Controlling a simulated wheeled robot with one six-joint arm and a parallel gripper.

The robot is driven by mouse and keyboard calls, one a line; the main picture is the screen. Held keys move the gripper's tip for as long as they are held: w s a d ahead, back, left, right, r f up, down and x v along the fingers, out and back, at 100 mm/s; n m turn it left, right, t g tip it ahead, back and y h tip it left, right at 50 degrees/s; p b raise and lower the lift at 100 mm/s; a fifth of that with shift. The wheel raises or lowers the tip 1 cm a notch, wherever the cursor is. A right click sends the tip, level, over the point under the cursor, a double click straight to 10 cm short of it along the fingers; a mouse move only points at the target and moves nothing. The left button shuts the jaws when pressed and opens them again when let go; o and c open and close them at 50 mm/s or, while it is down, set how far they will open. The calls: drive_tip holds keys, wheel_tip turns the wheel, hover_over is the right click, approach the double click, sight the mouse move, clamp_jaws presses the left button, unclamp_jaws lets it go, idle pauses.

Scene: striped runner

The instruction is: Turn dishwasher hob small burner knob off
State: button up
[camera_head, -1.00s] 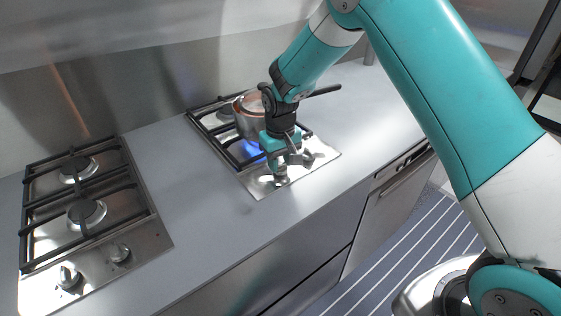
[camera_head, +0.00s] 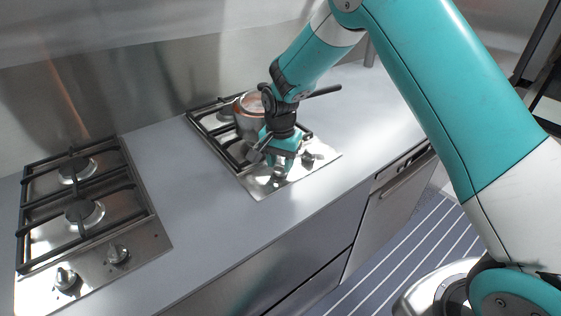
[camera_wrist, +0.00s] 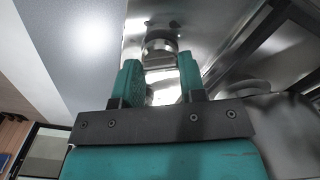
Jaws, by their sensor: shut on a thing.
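The right hob (camera_head: 262,189) is a steel plate with black grates, with two knobs along its front edge. My gripper (camera_head: 279,166) points down at the left front knob (camera_head: 279,175) and is shut on it. In the wrist view the two teal fingers (camera_wrist: 161,72) stand on either side of shiny metal, with the round knob base (camera_wrist: 160,46) just past the tips. The other knob (camera_head: 312,156) is free, to the right. No flame shows now; my gripper covers part of the front burner area, so I cannot tell whether it burns.
A copper-coloured pot (camera_head: 246,118) with a dark handle stands on the right hob, close behind my wrist. A second hob (camera_head: 150,235) with two knobs is at the left. The grey worktop (camera_head: 190,190) between the hobs is clear.

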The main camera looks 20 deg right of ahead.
sight(280, 164)
drive_tip(key=m, duration=0.5)
drive_tip(key=shift+m, duration=0.4)
idle(0.3)
drive_tip(key=o, duration=0.9)
drive_tip(key=shift+o, duration=0.2)
drive_tip(key=shift+r, duration=0.1)
wheel_tip(280, 164, up, 17)
drive_tip(key=b, duration=0.2)
drive_tip(key=shift+r, duration=0.15)
